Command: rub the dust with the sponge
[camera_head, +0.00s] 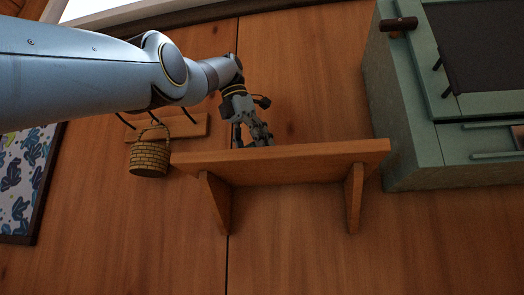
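A wooden wall shelf (290,163) on two brackets is seen from below. My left gripper (253,137) points down just above the shelf board, toward its left half. Its fingertips are partly hidden behind the shelf's front edge, so I cannot tell whether it is open or shut, or whether it holds something. Neither the sponge nor any dust shows; the top of the shelf is hidden from this low angle. My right gripper is not in view.
A small woven basket (149,159) hangs from a wooden hook rack (190,127) left of the shelf. A green cabinet (420,150) stands close at the right. A patterned framed picture (25,175) is at the far left. The plank wall below the shelf is clear.

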